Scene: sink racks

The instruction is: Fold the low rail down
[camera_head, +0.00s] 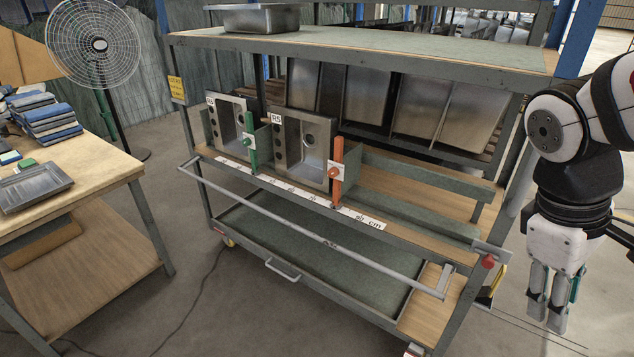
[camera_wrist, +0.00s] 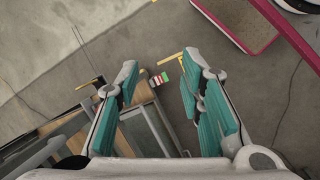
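The low rail (camera_head: 300,224) is a long grey bar along the cart's front, running from the cart's left side to a short end arm (camera_head: 445,279) at the right. It stands out in front of the shelf edge, above the lower green tray. A red knob (camera_head: 488,262) sits on a bracket at the cart's right front corner; I cannot tell if it locks the rail. My gripper (camera_head: 548,308) hangs pointing down, right of the cart and apart from the rail. In the wrist view my gripper (camera_wrist: 160,62) is open with nothing between its teal-padded fingers.
Two steel sinks (camera_head: 309,150) stand on the shelf with a green lever (camera_head: 250,140) and an orange lever (camera_head: 338,165). A measuring strip (camera_head: 290,188) lies before them. A wooden table (camera_head: 100,185) and a fan (camera_head: 97,43) are at left.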

